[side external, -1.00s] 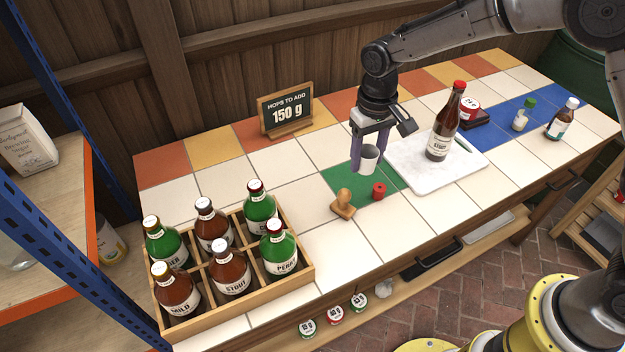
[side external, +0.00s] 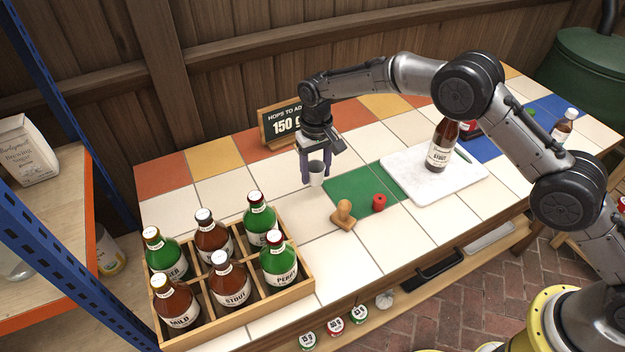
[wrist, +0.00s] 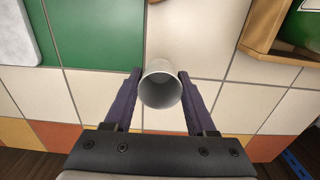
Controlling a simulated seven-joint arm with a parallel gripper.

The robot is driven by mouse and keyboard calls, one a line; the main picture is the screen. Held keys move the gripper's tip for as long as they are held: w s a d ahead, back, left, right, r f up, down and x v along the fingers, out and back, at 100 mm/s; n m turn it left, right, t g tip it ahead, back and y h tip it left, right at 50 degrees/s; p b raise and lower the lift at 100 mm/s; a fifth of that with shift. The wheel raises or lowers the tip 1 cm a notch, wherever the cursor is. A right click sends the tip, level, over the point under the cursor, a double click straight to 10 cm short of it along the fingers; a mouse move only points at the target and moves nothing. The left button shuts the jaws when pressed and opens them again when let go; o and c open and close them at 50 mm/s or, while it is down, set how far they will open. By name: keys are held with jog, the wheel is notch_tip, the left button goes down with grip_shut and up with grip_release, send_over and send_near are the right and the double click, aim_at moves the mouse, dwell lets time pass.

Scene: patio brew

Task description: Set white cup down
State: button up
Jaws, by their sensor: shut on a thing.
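The white cup (side external: 316,174) is upright between the purple fingers of my gripper (side external: 314,176), over the cream tiles just left of the green tiles. My gripper is shut on the cup. In the wrist view the cup (wrist: 160,88) is seen from above, its open mouth between the fingertips (wrist: 160,90), and its inside looks empty. I cannot tell whether its base touches the tiles.
A wooden crate (side external: 262,306) of bottles stands at the front left. A wooden stamp (side external: 343,214) and a red item (side external: 379,202) are by the green tiles (side external: 350,184). A white board (side external: 405,172) holds a stout bottle (side external: 441,145). A sign (side external: 272,128) stands behind. Cream tiles around the cup are clear.

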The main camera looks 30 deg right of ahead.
aim_at(312, 181)
jog(key=shift+w+a+f, duration=0.15)
jog(key=shift+w+f, duration=0.3)
jog(key=shift+f, duration=1.65)
jog(key=shift+f, duration=0.1)
jog(key=o, duration=1.3)
notch_tip(312, 181, up, 12)
